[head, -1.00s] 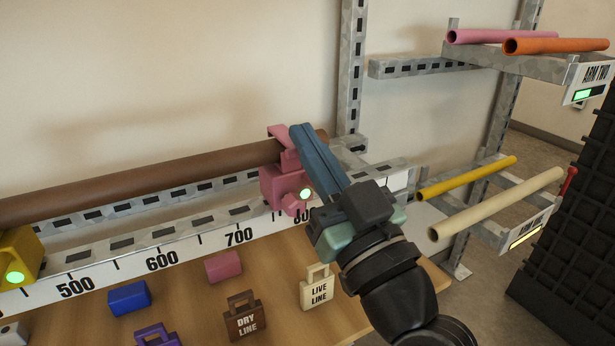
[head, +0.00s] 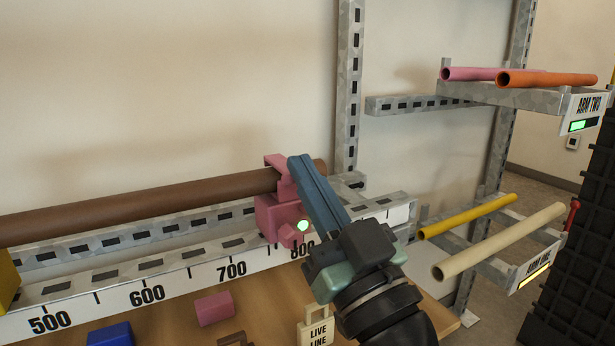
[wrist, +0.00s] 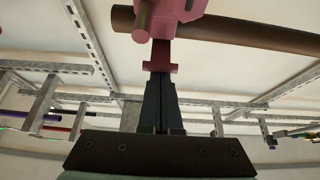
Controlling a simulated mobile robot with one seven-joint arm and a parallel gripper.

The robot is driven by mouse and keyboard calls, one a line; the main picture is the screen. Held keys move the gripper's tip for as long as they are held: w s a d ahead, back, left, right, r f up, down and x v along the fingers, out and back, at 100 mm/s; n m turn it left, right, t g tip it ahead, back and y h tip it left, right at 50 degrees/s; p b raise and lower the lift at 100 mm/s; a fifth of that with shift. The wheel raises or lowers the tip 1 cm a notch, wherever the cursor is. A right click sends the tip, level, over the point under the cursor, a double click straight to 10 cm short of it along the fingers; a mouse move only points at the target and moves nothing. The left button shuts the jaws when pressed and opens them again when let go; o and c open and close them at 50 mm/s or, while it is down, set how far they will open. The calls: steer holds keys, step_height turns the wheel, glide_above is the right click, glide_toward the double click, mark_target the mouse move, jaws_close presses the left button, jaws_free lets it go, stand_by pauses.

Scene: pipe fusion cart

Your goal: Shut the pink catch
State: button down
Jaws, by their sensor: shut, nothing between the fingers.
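The pink catch (head: 279,215) sits around the brown pipe (head: 150,202) near its right end, just left of the 800 mark. Its upper flap stands above the pipe and a green light glows on its front. My gripper (head: 297,162) is shut and empty, its blue fingers tilted up and left, with the tips at the catch's upper flap. In the wrist view the fingertips (wrist: 160,76) are together against or very near a pink part of the catch (wrist: 165,55). I cannot tell whether they touch it. The fingers hide the catch's right side.
A white ruler rail (head: 190,281) runs below the pipe. A pink block (head: 215,308), a blue block (head: 110,334) and a LIVE LINE tag (head: 317,328) lie on the wooden bench. Racks with a yellow pipe (head: 468,216) and a cream pipe (head: 500,241) are at the right.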

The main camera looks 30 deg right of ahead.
step_height(320, 180, up, 5)
steer(key=p, duration=0.4)
steer(key=f+b+v, duration=0.1)
steer(key=b+v, duration=0.2)
steer(key=v, duration=0.7)
steer(key=shift+w, duration=0.25)
